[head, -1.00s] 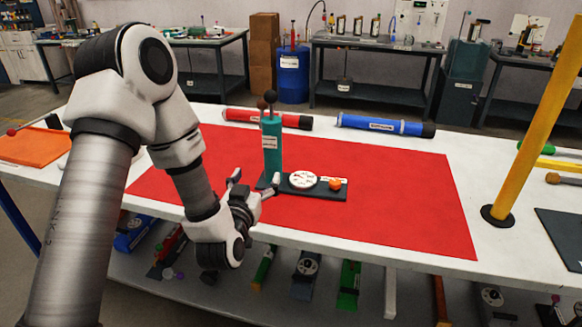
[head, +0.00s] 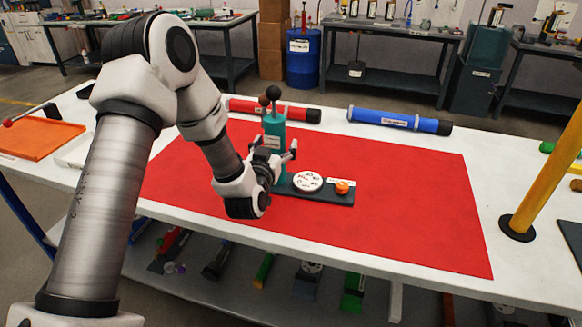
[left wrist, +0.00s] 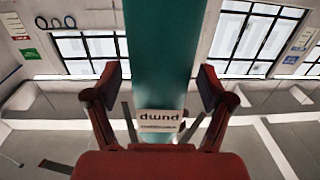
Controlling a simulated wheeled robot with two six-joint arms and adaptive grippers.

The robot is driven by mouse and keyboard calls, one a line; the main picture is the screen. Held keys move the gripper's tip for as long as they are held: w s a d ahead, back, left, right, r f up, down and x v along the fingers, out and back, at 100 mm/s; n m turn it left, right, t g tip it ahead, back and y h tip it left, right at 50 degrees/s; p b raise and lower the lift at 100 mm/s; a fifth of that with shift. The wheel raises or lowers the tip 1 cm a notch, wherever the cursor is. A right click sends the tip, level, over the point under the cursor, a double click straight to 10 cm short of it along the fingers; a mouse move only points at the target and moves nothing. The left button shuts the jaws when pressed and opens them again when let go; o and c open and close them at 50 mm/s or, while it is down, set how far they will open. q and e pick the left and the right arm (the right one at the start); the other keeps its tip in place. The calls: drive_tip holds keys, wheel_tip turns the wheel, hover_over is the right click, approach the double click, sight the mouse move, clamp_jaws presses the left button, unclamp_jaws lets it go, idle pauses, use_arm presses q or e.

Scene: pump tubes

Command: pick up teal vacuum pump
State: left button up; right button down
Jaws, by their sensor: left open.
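The teal vacuum pump (head: 273,126) stands upright on a dark base plate (head: 325,194) on the red mat, with dark ball-topped rods above its body. The plate also carries a white dial (head: 307,181) and an orange knob (head: 342,187). My left gripper (head: 275,148) is open at the pump, with its fingers on either side of the teal body. In the left wrist view the pump (left wrist: 165,40) runs between the open fingers (left wrist: 160,80), its label upside down, with gaps on both sides. My right gripper is out of view.
A red tube (head: 285,112) and a blue tube (head: 399,121) lie on the white table behind the mat. A yellow post (head: 549,180) rises at the right. An orange tray (head: 40,138) sits at the left. The red mat (head: 410,210) is clear on the right.

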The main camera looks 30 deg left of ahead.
use_arm(q)
clamp_jaws()
drive_tip(key=shift+r, duration=0.1)
